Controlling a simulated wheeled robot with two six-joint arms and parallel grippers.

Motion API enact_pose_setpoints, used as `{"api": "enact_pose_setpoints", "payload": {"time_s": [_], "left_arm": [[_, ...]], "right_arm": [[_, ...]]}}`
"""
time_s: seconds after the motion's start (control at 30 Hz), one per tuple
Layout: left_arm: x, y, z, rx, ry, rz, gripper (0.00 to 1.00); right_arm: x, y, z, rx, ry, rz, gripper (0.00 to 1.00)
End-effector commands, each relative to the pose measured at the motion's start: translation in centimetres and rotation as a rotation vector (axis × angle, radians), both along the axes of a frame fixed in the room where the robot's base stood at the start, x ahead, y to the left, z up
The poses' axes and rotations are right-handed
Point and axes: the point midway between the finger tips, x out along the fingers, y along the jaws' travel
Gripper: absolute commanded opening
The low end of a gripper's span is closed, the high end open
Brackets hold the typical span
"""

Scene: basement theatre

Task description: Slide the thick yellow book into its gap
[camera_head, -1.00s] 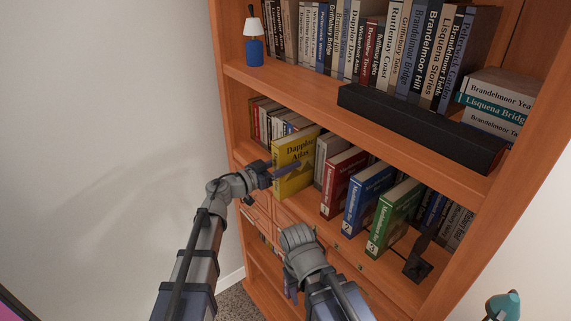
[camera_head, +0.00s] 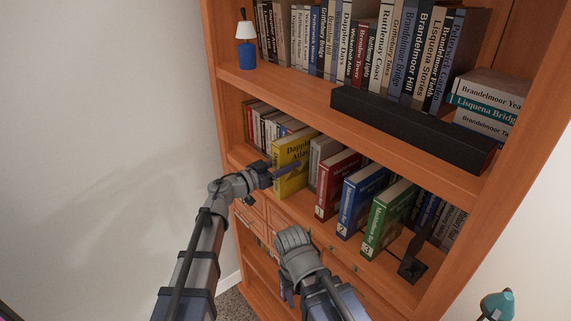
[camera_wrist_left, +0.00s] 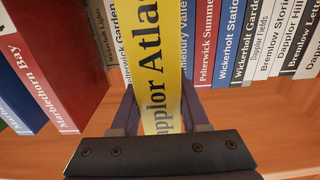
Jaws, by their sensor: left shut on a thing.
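The thick yellow book (camera_head: 293,158) stands upright on the middle shelf, its front part sticking out past the thin books on its left. My left gripper (camera_head: 283,174) is shut on its projecting part. In the left wrist view the yellow book (camera_wrist_left: 158,70) lies between my left fingers (camera_wrist_left: 158,110), with a row of books on either side. Its rear end and the depth of the gap are hidden. My right gripper (camera_head: 288,294) hangs low in front of the bookcase, away from the books; its fingers are mostly hidden.
Red (camera_head: 337,183), blue (camera_head: 362,200) and green (camera_head: 388,218) numbered books stand right of the yellow book, also projecting. A black bookend (camera_head: 411,265) is beyond them. The upper shelf holds books, a black bar (camera_head: 410,125) and a small blue lamp (camera_head: 247,54).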

Motion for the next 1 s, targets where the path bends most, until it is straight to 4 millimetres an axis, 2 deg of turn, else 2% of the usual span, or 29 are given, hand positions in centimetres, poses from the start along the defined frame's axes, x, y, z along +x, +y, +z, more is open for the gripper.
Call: {"api": "enact_pose_setpoints", "payload": {"time_s": [1.0], "left_arm": [[1.4, -1.9, 0.1, -0.002, 0.0, 0.0, 0.0]], "right_arm": [[0.0, 0.0, 0.0, 0.0, 0.0, 0.0, 0.5]]}}
